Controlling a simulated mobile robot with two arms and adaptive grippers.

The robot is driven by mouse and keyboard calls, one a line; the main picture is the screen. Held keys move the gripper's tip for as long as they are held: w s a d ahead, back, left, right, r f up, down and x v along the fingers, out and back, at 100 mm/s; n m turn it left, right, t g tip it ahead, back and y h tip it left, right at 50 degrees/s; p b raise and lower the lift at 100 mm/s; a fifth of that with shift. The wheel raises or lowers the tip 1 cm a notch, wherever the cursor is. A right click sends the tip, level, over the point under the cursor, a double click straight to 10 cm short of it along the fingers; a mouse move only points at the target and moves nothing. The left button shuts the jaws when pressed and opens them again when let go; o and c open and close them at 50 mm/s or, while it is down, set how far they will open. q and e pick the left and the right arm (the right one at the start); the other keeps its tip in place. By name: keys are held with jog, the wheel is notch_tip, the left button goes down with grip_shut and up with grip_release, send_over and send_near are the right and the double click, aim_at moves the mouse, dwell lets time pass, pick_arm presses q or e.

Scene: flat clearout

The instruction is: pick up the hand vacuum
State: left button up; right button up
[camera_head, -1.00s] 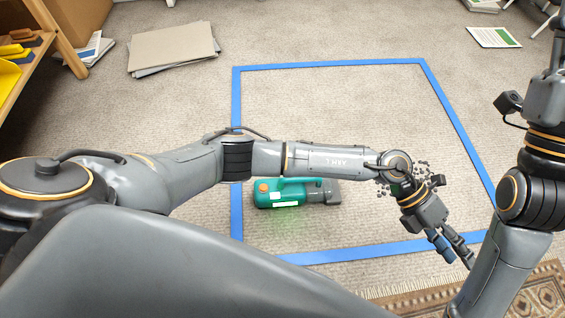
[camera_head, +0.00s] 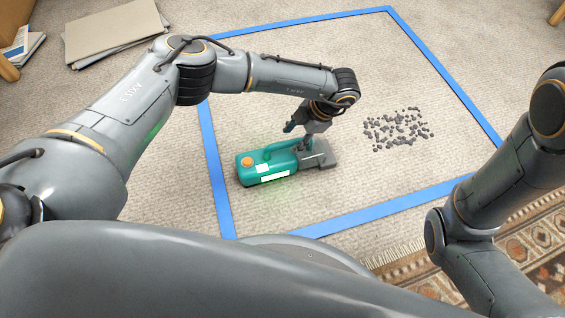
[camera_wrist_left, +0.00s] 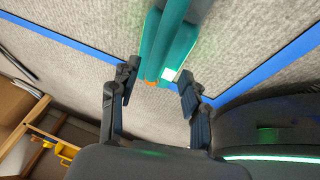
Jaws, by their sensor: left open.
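The hand vacuum (camera_head: 270,167) is teal with an orange button, white labels and a dark grey nozzle. It lies on the carpet near the left side of the blue tape outline, nozzle to the right. My left gripper (camera_head: 297,140) is open over the vacuum's nozzle end and handle. In the left wrist view the vacuum (camera_wrist_left: 180,45) shows beyond and between the spread fingers of my left gripper (camera_wrist_left: 158,88). I cannot tell whether they touch it. My right arm is at the right edge, but its gripper is out of view.
Dark debris (camera_head: 397,129) lies scattered inside the blue tape outline (camera_head: 218,185), right of the vacuum. Flattened cardboard (camera_head: 112,28) lies at the upper left. A patterned rug (camera_head: 500,235) is at the lower right. The carpet around the vacuum is mostly clear.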

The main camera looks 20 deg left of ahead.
aim_at(285, 143)
pick_arm(q)
jog(key=shift+b+x, duration=2.5)
jog(key=shift+x, duration=0.6)
jog(key=shift+w+a+r, duration=0.1)
jog(key=shift+a+r, duration=0.1)
grip_shut()
